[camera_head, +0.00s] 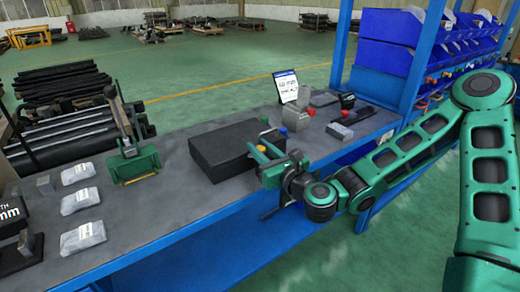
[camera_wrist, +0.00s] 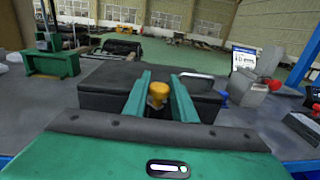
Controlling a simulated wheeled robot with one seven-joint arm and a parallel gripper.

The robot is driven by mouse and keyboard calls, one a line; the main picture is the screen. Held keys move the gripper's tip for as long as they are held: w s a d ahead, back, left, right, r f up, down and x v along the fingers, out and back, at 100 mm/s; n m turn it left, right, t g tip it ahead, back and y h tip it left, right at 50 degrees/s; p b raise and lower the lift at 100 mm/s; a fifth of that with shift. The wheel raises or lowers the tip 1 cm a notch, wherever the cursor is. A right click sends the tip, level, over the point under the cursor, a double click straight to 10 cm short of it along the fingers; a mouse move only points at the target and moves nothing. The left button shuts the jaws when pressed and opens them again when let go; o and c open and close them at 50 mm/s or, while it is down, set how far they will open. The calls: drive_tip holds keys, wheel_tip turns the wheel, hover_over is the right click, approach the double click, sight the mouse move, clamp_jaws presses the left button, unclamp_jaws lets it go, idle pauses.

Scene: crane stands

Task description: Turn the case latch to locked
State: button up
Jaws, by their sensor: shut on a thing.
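The black case (camera_head: 222,150) lies flat and closed on the grey workbench. It also shows in the wrist view (camera_wrist: 100,88), just beyond my fingers. A yellow-orange knob (camera_wrist: 157,92), which looks like the case latch, stands at the case's near side. My gripper (camera_head: 266,154) reaches in from the right in the head view. Its two green fingers (camera_wrist: 160,95) are shut on the yellow knob, one on each side. The fingers partly hide the knob's lower part and its base. I cannot tell which way the latch is turned.
A green clamp (camera_head: 132,163) and grey packets (camera_head: 82,237) are left. A blue rack post (camera_head: 342,45) rises behind.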

drive_tip(key=shift+w+d+r+m+h, duration=0.1)
drive_tip(key=shift+w+d+m+h, duration=0.05)
drive_tip(key=shift+w+m+h, duration=0.2)
drive_tip(key=shift+s+m+t+h, duration=0.15)
drive_tip(key=shift+m+t+h, duration=0.35)
drive_tip(key=shift+m+h, duration=0.55)
drive_tip(key=shift+s+m+t+h, duration=0.1)
drive_tip(key=shift+m+t+h, duration=0.4)
drive_tip(key=shift+h, duration=0.9)
drive_tip(key=o, duration=1)
drive_tip(key=shift+o, duration=0.2)
